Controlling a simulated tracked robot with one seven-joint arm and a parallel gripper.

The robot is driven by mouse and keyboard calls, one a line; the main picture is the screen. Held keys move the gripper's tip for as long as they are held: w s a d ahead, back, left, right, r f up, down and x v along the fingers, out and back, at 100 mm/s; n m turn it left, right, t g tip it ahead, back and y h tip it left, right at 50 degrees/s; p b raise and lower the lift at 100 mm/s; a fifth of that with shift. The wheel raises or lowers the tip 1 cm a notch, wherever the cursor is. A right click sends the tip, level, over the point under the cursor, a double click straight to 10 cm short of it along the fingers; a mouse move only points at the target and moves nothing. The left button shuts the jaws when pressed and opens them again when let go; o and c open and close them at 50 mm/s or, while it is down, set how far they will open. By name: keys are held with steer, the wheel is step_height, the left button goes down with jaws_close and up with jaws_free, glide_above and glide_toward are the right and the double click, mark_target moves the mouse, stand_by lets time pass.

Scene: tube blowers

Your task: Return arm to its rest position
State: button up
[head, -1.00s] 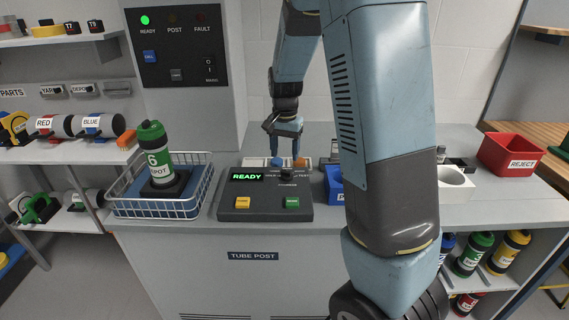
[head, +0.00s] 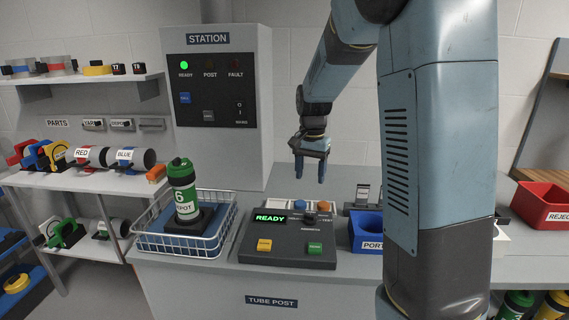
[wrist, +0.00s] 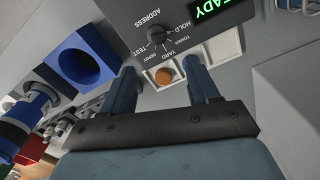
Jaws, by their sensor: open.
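My gripper (head: 309,173) hangs above the back of the control console (head: 287,256) in the head view, apart from it. Its fingers are spread with nothing between them. In the wrist view my gripper (wrist: 168,75) has its two fingers either side of the orange button (wrist: 163,76) in the picture, and the dial (wrist: 158,38) lies beyond. The console's display (head: 270,217) reads READY in green. My arm's large upper links cover the right-middle of the head view.
A wire basket (head: 181,246) holds a green tube labelled 6 DEPOT (head: 184,188), upright. The station panel (head: 215,91) rises behind, with a green READY light.

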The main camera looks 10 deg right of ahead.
steer(key=s+r+n+t, duration=0.2)
steer(key=s+r, duration=0.1)
steer(key=s, duration=0.6)
steer(key=s+r+n+t, duration=0.1)
steer(key=s+r+n, duration=0.2)
steer(key=s, duration=0.6)
steer(key=s+r+n+t, duration=0.2)
steer(key=s+r, duration=0.3)
steer(key=s, duration=0.4)
steer(key=shift+s+t, duration=0.3)
steer(key=shift+s, duration=0.05)
stand_by(0.4)
